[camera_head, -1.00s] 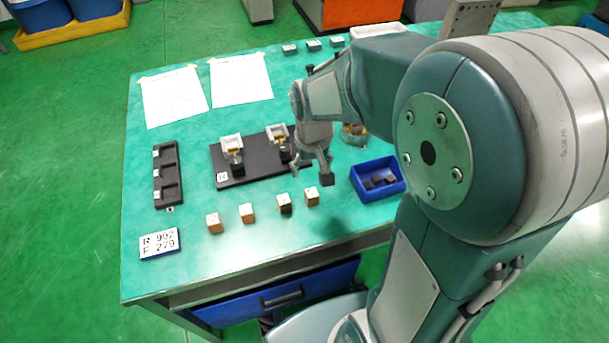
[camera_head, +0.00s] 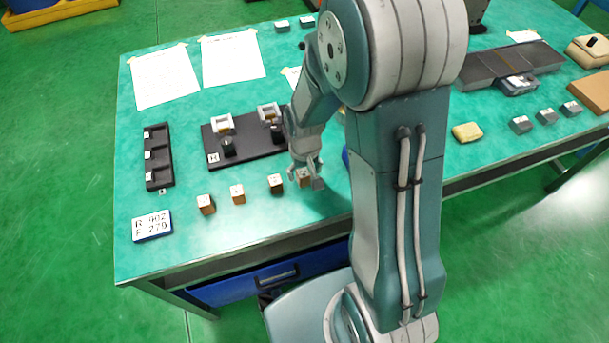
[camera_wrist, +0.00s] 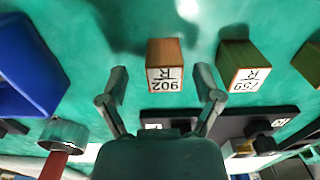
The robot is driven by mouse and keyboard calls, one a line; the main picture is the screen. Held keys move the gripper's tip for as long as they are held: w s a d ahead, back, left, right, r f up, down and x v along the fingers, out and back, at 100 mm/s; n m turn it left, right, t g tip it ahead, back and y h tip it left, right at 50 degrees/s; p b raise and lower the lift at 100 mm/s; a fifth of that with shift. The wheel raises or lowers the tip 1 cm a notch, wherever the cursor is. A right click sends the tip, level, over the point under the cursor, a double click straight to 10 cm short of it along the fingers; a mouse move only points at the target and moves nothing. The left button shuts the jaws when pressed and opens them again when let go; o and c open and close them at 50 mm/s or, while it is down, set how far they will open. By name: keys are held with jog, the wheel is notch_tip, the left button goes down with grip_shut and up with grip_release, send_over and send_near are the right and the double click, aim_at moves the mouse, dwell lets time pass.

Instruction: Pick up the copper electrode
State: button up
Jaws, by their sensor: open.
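Several small blocks with white labelled tops stand in a row along the table front. The rightmost block (camera_head: 303,173) is partly behind a finger of my gripper (camera_head: 306,178) in the head view. In the wrist view a reddish-brown, copper-coloured block (camera_wrist: 165,55) labelled R 902 lies just beyond and between the spread fingers of my gripper (camera_wrist: 160,86). The fingers are open and hold nothing. A duller, olive-brown block (camera_wrist: 240,60), its label seemingly R 759, stands to its right. The card (camera_head: 152,226) at the table's left reads R 902, F 279.
A black plate (camera_head: 248,152) with two fixtures lies behind the blocks. A dark slotted rack (camera_head: 158,158) is at left. A blue bin (camera_wrist: 25,70) stands left in the wrist view, mostly hidden by my arm in the head view.

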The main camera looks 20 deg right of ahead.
jog(key=shift+f, duration=0.3)
jog(key=shift+a, duration=0.25)
grip_shut()
jog(key=shift+r, duration=0.1)
